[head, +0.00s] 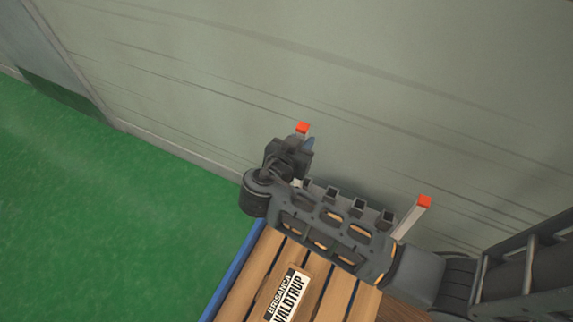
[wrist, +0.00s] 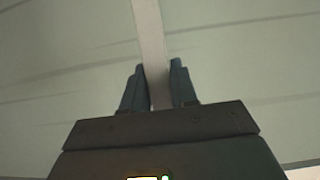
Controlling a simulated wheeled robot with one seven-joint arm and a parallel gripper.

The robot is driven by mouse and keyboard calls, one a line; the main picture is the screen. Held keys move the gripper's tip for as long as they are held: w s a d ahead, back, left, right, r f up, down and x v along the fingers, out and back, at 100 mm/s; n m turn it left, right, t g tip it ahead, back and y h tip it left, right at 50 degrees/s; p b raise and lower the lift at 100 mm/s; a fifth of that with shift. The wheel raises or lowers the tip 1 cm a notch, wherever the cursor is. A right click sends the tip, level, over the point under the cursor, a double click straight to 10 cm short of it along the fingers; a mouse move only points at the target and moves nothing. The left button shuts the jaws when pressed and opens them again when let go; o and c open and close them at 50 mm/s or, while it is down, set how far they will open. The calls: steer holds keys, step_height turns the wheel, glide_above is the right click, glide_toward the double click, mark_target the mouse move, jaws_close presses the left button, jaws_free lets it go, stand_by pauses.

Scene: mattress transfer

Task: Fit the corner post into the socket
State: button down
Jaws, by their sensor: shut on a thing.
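My gripper (wrist: 157,85) is shut on a pale, straight corner post (wrist: 150,40), which runs up between the two fingers in the wrist view. In the head view, my gripper (head: 308,147) is at the far end of my arm, by the wall. A red-orange tip (head: 302,127) shows just above it, apparently the top of the held post. A second pale post (head: 411,217) with a red-orange top stands to the right, behind my arm. The socket and the lower end of the held post are hidden by my arm and gripper.
A slatted wooden pallet (head: 335,295) with a blue edge (head: 236,270) lies below my arm, bearing a label (head: 287,295) reading "BRISANCA VALDTRUP". A grey wall (head: 400,80) rises close behind. Green floor (head: 110,220) on the left is clear.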

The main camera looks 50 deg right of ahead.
step_height(320, 180, down, 6)
steer(key=w+a+b, duration=0.2)
steer(key=b, duration=0.1)
steer(key=shift+w+a, duration=0.15)
steer(key=shift+a, duration=0.15)
steer(key=shift+f+b, duration=0.15)
steer(key=shift+b, duration=0.25)
steer(key=c, duration=0.9)
jaws_free()
